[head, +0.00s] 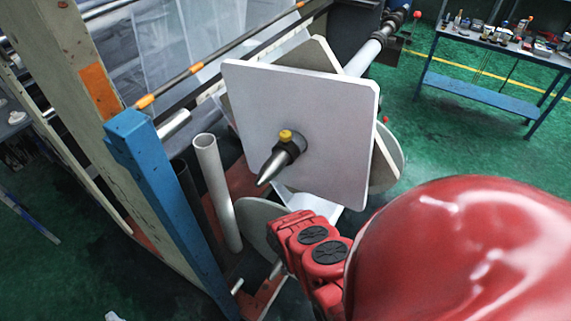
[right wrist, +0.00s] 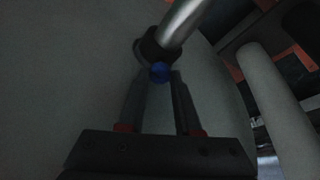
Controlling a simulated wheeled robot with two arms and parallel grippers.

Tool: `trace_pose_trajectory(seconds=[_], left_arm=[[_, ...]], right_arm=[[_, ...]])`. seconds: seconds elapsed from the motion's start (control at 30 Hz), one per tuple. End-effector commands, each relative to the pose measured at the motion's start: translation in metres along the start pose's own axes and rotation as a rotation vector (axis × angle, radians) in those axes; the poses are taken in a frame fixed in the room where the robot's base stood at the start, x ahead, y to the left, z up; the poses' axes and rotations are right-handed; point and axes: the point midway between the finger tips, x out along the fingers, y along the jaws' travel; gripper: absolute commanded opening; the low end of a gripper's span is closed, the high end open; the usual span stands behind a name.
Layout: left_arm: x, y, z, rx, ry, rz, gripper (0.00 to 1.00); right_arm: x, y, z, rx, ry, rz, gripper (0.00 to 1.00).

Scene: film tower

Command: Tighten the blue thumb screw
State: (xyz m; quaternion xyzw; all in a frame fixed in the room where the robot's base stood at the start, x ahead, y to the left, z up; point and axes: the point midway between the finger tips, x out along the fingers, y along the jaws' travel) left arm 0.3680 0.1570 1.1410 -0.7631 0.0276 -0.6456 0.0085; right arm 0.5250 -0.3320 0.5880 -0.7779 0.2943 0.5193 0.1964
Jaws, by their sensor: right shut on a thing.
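The blue thumb screw (right wrist: 159,72) shows in the right wrist view on the dark collar (right wrist: 152,48) around a metal spindle (right wrist: 182,22). My right gripper (right wrist: 160,79) has its two dark fingers on either side of the screw, shut on it at their tips. In the head view the spindle is a pointed metal cone (head: 270,168) standing out from a pale square plate (head: 310,105). A yellow thumb screw (head: 286,135) sits on top of its collar. The blue screw and my right gripper's fingers are hidden in the head view. My left gripper is not in view.
A blue post (head: 160,185) and a pale upright tube (head: 215,190) stand left of the plate. A long roller (head: 365,58) runs behind it. A workbench (head: 480,92) with small items is at the far right. Green floor between is clear.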

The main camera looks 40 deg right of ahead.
Motion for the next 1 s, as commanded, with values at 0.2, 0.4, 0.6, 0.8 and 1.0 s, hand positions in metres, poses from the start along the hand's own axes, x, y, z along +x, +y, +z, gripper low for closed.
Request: trace_pose_trajectory(seconds=[0.2,0.4,0.6,0.8,1.0], left_arm=[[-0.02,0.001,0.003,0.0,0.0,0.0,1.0],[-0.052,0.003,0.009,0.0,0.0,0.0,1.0],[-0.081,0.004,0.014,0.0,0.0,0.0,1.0],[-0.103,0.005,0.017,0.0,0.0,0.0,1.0],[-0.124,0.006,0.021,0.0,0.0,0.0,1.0]], right_arm=[[0.004,-0.001,0.001,0.087,0.0,0.036,0.0],[0.008,-0.004,0.004,0.232,-0.002,0.096,0.0],[0.007,-0.006,0.001,0.413,0.002,0.17,0.0],[0.006,-0.008,0.0,0.587,0.003,0.24,0.0],[0.007,-0.007,-0.001,0.759,0.002,0.314,0.0]])
